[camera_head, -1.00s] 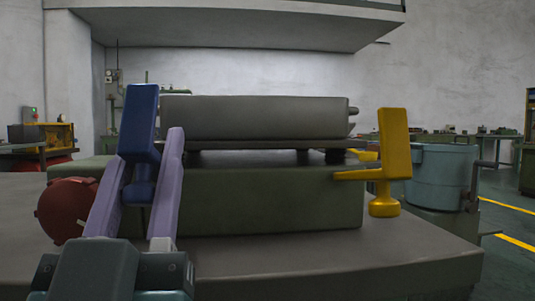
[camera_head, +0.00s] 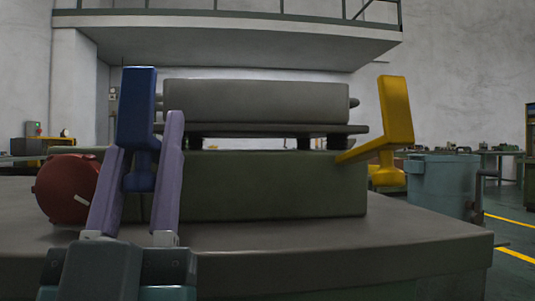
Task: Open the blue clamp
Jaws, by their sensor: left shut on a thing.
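The blue clamp (camera_head: 136,108) stands upright at the left end of the green block, its handle pointing up and its rounded knob low between my fingers. My left gripper (camera_head: 146,132) comes up from the bottom left with its two lilac fingers on either side of the clamp, shut on it. The contact points are partly hidden behind the fingers. A yellow clamp (camera_head: 396,115) stands at the right end of the block, with its handle up too. My right gripper is not in view.
A grey roller (camera_head: 255,101) lies on a plate above the green block (camera_head: 270,185). The block rests on a grey table (camera_head: 330,240). A red round part (camera_head: 65,190) is left of my gripper. A blue-grey bin (camera_head: 440,187) stands at the right. The table front is clear.

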